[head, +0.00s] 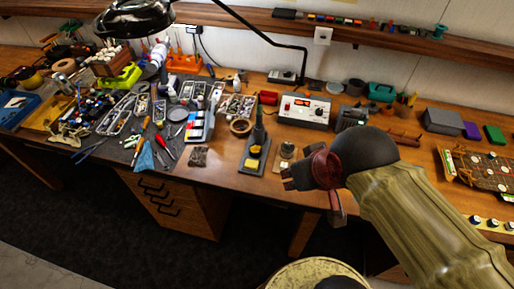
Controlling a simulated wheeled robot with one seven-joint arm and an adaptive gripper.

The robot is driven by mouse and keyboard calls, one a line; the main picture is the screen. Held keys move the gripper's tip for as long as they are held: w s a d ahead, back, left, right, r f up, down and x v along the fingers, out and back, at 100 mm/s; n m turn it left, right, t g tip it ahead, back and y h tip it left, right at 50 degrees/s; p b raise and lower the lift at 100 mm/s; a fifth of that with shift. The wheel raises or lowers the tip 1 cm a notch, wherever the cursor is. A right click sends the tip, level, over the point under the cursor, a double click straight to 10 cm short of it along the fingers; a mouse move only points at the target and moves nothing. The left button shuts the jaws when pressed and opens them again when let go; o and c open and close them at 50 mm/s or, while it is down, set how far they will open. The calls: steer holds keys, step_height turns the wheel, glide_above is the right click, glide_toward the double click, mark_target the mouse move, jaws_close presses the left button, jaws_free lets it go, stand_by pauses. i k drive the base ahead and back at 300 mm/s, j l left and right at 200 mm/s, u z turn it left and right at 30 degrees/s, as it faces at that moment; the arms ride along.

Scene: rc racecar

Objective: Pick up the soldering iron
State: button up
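A dark upright shape that looks like the soldering iron (258,132) stands in a small holder near the front middle of the bench. The holder has a dark flat base (246,169) with a yellow patch on it. The iron's tip is hidden. My gripper (312,197) is to the right of the holder and nearer to me, over the bench's front edge. Its two fingers are spread apart with nothing seen between them. It is apart from the iron.
A light soldering station (304,111) with a red display stands behind the holder. A small square stand (287,154) is between holder and gripper. A roll of tape (241,127) and a brown block (198,156) lie left. Tools and parts crowd the left bench.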

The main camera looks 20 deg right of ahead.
mark_target(259, 117)
steer(key=i+j+z, duration=0.15)
steer(key=i+j, duration=0.15)
steer(key=i+j+z, duration=0.15)
steer(key=i+j, duration=0.15)
steer(key=j, duration=0.15)
steer(key=i+j+z, duration=0.15)
steer(key=j, duration=0.25)
steer(key=i, duration=0.1)
